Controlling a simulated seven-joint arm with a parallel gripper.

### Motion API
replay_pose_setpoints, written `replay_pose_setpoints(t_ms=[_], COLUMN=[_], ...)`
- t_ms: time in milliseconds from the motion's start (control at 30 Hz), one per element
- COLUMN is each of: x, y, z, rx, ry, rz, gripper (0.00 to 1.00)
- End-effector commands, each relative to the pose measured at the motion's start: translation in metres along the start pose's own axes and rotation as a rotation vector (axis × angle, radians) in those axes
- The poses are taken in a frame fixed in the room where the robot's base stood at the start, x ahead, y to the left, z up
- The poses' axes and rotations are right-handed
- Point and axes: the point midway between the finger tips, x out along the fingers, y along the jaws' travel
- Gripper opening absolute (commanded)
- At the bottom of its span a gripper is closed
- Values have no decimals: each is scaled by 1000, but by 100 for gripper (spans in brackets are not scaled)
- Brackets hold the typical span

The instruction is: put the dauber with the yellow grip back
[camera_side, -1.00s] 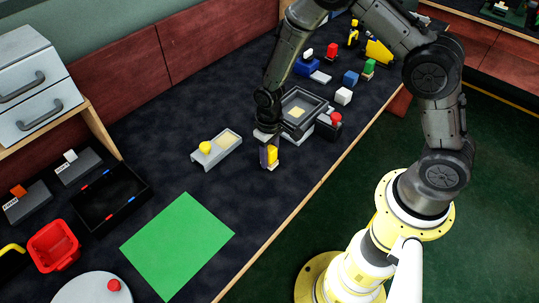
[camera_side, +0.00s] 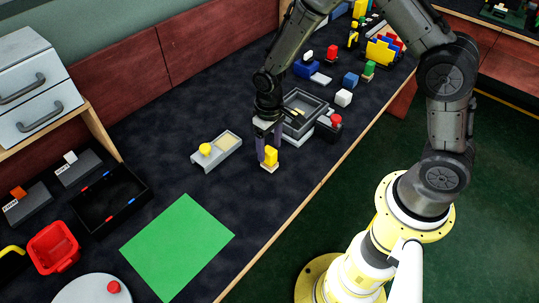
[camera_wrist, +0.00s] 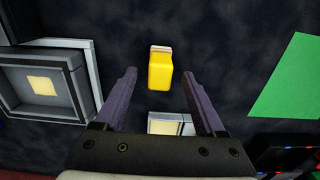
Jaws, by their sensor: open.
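The dauber with the yellow grip (camera_side: 271,157) stands upright on the dark worktop, its pale foot down. It also shows in the wrist view (camera_wrist: 160,70). My gripper (camera_side: 268,148) is just above and around its upper part. In the wrist view my gripper (camera_wrist: 159,77) is open, with the dauber in the gap between the purple fingertips and clear space on both sides. A grey tray (camera_side: 226,154) with a pale pad and a yellow knob (camera_side: 205,149) lies left of the dauber. Its pad (camera_wrist: 165,127) shows partly between the fingers in the wrist view.
A dark grey square tray (camera_side: 290,128) with a yellowish patch stands close behind the dauber; a red-knobbed piece (camera_side: 336,119) is beside it. A green sheet (camera_side: 180,245) lies at the front. Several blocks stand farther back. The worktop between dauber and green sheet is clear.

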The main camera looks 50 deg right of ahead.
Motion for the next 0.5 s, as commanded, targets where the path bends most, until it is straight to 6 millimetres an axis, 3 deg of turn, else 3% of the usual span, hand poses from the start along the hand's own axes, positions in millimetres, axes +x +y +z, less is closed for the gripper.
replay_pose_setpoints(t_ms=[200,500], x=[-45,-71], y=[0,0], z=[-1,0], rx=[0,0], ry=[4,1], rz=[0,0], gripper=[72,72])
